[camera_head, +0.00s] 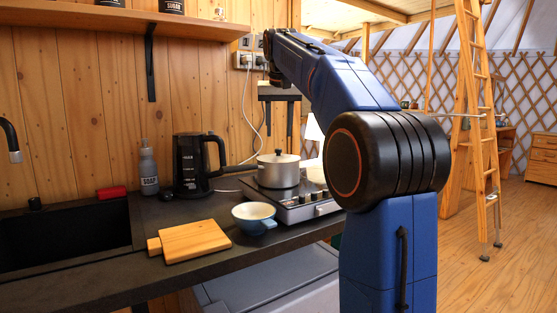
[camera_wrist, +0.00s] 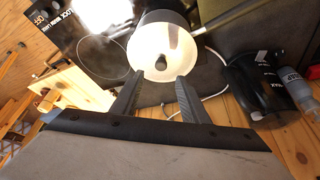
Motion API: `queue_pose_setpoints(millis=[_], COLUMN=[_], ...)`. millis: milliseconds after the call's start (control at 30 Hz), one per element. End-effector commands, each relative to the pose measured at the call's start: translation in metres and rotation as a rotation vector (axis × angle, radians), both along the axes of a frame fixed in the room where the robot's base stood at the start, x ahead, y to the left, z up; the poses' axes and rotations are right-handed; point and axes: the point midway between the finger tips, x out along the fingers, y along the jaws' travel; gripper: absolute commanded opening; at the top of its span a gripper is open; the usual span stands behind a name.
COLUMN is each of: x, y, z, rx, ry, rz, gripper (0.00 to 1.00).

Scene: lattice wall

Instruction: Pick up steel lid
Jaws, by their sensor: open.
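The steel lid (camera_head: 266,159) sits on the saucepan (camera_head: 277,176) on the cooktop, with a small dark knob on top. In the wrist view the lid (camera_wrist: 178,45) looks pale and round, with its knob near the lower rim. My gripper (camera_head: 279,134) hangs above the pan with its fingers pointing down. In the wrist view my gripper (camera_wrist: 158,76) is open and empty. The knob shows just beyond the gap between the fingertips. The fingers appear apart from the lid.
A black kettle (camera_head: 191,165) stands left of the pan, near a soap bottle (camera_head: 148,169). A bowl (camera_head: 254,215) and a cutting board (camera_head: 189,241) lie in front on the counter. The pan's long handle points left toward the kettle. The cooktop (camera_head: 300,206) has a free burner (camera_wrist: 101,56).

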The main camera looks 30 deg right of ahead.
Motion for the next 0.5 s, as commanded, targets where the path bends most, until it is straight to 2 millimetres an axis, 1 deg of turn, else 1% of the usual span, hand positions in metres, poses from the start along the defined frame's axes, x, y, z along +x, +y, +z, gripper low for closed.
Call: queue_pose_setpoints(millis=[267,500], x=[0.005,0.013], y=[-0.002,-0.007], z=[-0.016,-0.048], rx=[0.0,0.0], ry=[0.0,0.001], rz=[0.0,0.0], gripper=[0.41,0.41])
